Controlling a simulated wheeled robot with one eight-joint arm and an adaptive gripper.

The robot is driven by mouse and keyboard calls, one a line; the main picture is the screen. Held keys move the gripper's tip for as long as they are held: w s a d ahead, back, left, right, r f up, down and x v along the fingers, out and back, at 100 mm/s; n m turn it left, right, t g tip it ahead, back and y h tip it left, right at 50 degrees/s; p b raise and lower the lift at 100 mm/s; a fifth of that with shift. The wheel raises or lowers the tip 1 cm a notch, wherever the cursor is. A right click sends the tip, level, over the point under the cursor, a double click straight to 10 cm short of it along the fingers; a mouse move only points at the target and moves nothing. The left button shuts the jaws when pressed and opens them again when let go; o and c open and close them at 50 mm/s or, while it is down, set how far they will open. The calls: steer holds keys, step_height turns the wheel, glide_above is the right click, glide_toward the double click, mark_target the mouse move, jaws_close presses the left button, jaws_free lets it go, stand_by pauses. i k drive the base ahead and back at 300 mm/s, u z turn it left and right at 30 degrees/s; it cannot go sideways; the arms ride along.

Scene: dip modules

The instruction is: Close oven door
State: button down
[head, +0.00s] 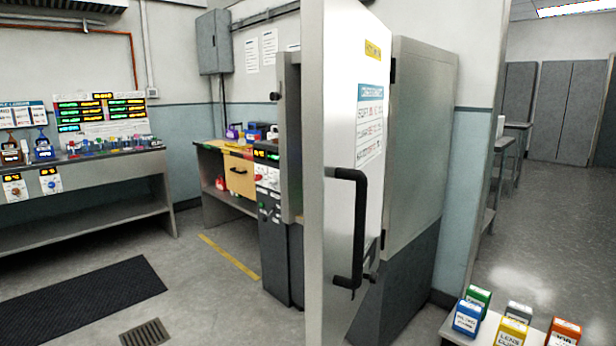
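The oven door (345,115) is a tall pale panel that stands open in the head view, swung out toward me. Its outer face carries a yellow label, a printed notice and a long black handle (347,225) near its close edge. The grey oven body (421,150) stands behind it to the right. A control panel (267,180) with a small lit display is on a dark column to the left. The door hides the oven's inside. My gripper is not in view.
A low bench (447,329) with several coloured boxes is at the lower right. A shelf bench (80,190) and a black floor mat (85,303) are at the left. The floor between the mat and the door is clear except for a drain grate (145,333).

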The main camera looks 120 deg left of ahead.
mark_target(348, 67)
steer(key=u, duration=4.1)
steer(key=i, duration=1)
steer(key=u, duration=0.35)
steer(key=k, duration=0.25)
steer(key=z, duration=0.05)
